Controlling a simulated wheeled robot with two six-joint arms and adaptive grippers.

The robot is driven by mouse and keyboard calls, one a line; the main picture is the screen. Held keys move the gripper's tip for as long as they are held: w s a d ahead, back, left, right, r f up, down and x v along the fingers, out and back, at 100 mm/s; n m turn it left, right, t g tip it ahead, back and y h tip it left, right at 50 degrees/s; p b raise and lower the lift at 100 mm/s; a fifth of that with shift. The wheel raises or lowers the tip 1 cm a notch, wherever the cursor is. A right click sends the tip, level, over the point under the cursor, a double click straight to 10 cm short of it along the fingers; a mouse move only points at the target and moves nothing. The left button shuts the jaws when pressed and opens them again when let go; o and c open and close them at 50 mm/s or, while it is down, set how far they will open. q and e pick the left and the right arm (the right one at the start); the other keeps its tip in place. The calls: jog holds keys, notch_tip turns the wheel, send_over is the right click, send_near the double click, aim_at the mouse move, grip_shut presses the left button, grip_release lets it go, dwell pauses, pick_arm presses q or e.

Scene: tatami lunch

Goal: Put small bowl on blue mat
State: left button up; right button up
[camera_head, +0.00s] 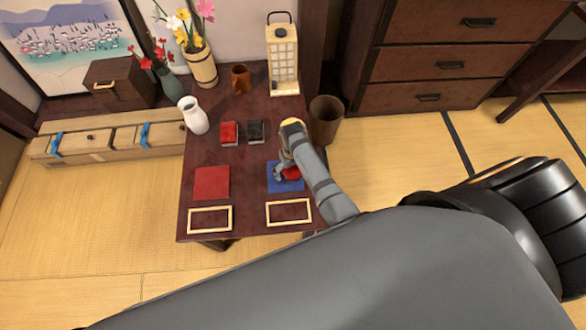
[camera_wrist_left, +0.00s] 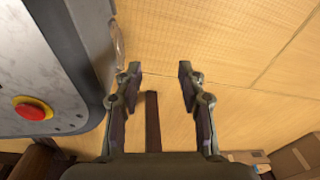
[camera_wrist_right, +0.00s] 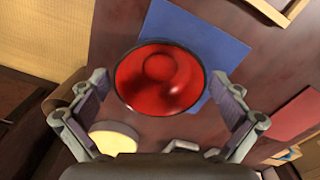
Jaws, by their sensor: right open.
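The small bowl (camera_wrist_right: 160,78) is red inside with a dark rim. In the head view it (camera_head: 292,173) shows partly behind my right gripper, over the blue mat (camera_head: 287,185). In the right wrist view it overlaps part of the blue mat (camera_wrist_right: 215,42) and hides one side of it; whether it touches the mat I cannot tell. My right gripper (camera_wrist_right: 160,92) is open, with its fingers apart on either side of the bowl. My left gripper (camera_wrist_left: 160,72) is open and empty above the tatami floor, away from the table.
A red mat (camera_head: 211,183) and two pale frames, left (camera_head: 190,220) and right (camera_head: 268,214), lie on the table. A red box (camera_head: 229,132), a black box (camera_head: 256,131), a white vase (camera_head: 193,115) and a lantern (camera_head: 284,60) stand farther back. A bin (camera_head: 326,120) stands beside the table.

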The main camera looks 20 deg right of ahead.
notch_tip(320, 180, up, 8)
jog(key=p, duration=0.3)
notch_tip(320, 180, up, 4)
send_over(293, 173)
pick_arm(q)
jog(key=r, duration=0.3)
jog(key=shift+s, duration=0.25)
pick_arm(e)
jog(key=shift+r, duration=0.15)
pick_arm(q)
jog(key=shift+s, duration=0.15)
pick_arm(e)
jog(key=shift+d, duration=0.1)
